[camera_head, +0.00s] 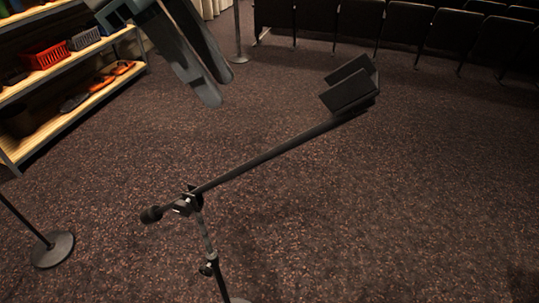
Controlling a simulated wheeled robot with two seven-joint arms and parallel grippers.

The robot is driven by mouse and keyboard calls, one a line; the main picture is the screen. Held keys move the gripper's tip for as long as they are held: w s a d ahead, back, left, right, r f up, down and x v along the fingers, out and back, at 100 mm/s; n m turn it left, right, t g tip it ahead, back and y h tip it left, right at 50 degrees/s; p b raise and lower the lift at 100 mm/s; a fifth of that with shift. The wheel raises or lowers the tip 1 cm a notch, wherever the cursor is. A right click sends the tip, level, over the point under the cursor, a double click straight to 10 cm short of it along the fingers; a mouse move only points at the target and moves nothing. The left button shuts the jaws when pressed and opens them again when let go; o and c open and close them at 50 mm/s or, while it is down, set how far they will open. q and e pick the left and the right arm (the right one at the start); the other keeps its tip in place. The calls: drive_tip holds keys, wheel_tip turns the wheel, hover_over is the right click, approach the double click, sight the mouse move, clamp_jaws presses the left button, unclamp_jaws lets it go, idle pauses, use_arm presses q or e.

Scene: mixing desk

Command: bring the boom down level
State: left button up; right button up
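A black boom (272,155) is mounted on a stand (207,238) by a clutch joint (188,202). It slants from a rounded black end (151,214) at the lower left up to two flat black plates (349,90) at the upper right. In the picture it is tilted, not level. My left gripper (217,90) hangs in from the top left, above and left of the plates. Its two fingers look apart, with nothing between them, and it touches no part of the boom. My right gripper is not in view.
A shelf rack (75,100) with a red basket (46,56) and small items stands at the left. A round stand base (53,249) is at the lower left. Black chairs (404,25) line the back. The carpet (400,220) right of the boom is clear.

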sight(260, 156)
use_arm(q)
drive_tip(key=shift+a+r+t+y, duration=0.1)
drive_tip(key=shift+a+t+y, duration=0.2)
drive_tip(key=shift+a+t, duration=0.15)
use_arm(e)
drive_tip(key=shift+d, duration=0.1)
